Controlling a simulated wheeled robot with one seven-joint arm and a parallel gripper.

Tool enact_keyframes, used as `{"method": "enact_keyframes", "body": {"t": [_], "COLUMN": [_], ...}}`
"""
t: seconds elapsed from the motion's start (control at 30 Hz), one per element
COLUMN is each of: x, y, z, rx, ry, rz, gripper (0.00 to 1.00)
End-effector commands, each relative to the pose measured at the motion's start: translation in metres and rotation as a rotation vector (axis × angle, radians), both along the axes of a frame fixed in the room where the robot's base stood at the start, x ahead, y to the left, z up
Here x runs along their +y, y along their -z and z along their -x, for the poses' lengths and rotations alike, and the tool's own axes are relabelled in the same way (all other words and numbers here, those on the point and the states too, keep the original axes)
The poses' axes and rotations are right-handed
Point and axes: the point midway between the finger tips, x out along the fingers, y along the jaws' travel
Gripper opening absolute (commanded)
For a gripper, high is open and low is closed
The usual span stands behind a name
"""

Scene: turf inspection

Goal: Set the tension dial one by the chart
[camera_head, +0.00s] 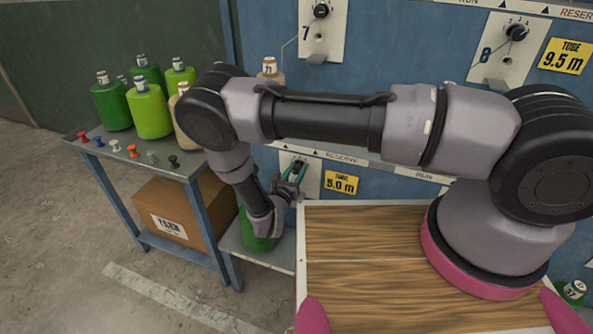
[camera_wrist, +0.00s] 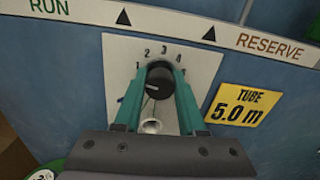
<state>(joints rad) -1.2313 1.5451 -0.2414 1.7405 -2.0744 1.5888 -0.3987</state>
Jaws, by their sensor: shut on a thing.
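In the head view my gripper (camera_head: 289,188) reaches this plate (camera_head: 314,172) on the blue panel, and my arm covers part of the area. A yellow label (camera_wrist: 240,104) right of the plate reads TUBE 5.0 m. I cannot make out a chart in either view.
Dials 7 (camera_head: 320,11) and 8 (camera_head: 516,32) are higher on the panel, with a yellow 9.5 m label (camera_head: 563,57). A grey-topped table (camera_head: 112,146) at left holds green cones (camera_head: 150,112) and small coloured pegs. A cardboard box (camera_head: 170,205) is underneath.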

Motion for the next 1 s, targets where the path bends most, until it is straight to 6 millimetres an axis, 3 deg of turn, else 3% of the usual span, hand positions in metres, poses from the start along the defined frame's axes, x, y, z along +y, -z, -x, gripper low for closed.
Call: {"method": "enact_keyframes", "body": {"t": [1.0], "x": [0.0], "y": [0.0005], "z": [0.001], "rx": [-0.212], "ry": [-0.001], "rz": [-0.586], "gripper": [0.0]}}
